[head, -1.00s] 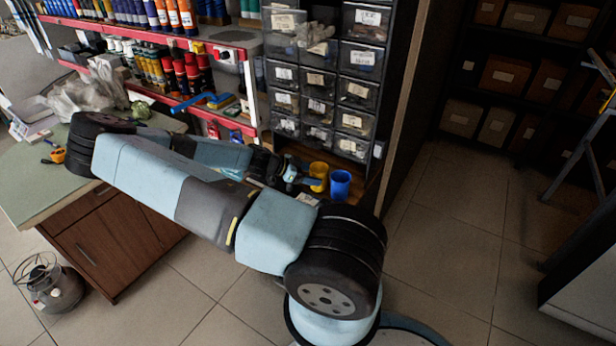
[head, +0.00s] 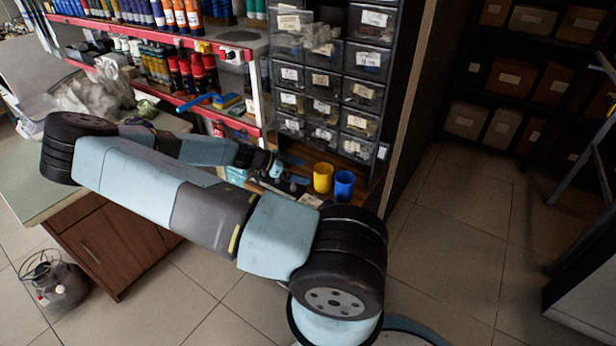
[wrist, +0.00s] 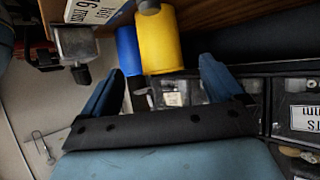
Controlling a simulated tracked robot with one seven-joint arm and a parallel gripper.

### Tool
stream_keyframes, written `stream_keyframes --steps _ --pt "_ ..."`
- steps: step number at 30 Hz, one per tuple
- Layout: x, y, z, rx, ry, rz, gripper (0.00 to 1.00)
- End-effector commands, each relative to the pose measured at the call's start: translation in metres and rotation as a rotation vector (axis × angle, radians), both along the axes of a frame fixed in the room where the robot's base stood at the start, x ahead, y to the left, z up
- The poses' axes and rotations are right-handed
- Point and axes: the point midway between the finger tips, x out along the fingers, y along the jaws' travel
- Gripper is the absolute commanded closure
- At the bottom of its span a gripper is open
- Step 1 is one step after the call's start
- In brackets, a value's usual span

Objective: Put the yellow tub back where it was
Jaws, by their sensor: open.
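The yellow tub (head: 323,177) stands upright on the wooden surface below the drawer cabinet, just left of the blue tub (head: 344,186). My gripper (head: 297,171) is open and empty to the left of the yellow tub, with a small gap between them. In the wrist view, the yellow tub (wrist: 160,42) shows beyond and between my open fingertips (wrist: 160,72). The blue tub (wrist: 128,50) is partly behind the yellow one there. The tubs' contents cannot be made out.
Label-fronted drawers (head: 327,110) rise close behind the tubs. A red-edged shelf (head: 165,85) with tubes and bottles stands to the left. A pale card (head: 309,200) lies in front of the tubs. Tiled floor to the right is open.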

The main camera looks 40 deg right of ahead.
Motion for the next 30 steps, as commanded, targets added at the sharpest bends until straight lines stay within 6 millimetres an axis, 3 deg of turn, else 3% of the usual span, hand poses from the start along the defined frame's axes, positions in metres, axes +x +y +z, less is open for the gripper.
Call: stream_keyframes --steps 6,16,30 --pt "0.015 0.029 0.018 0.000 -0.001 0.002 0.06" --pt "0.019 0.046 0.027 0.033 0.009 -0.002 0.06" --pt "-0.005 0.088 0.045 0.480 0.139 0.081 0.06"
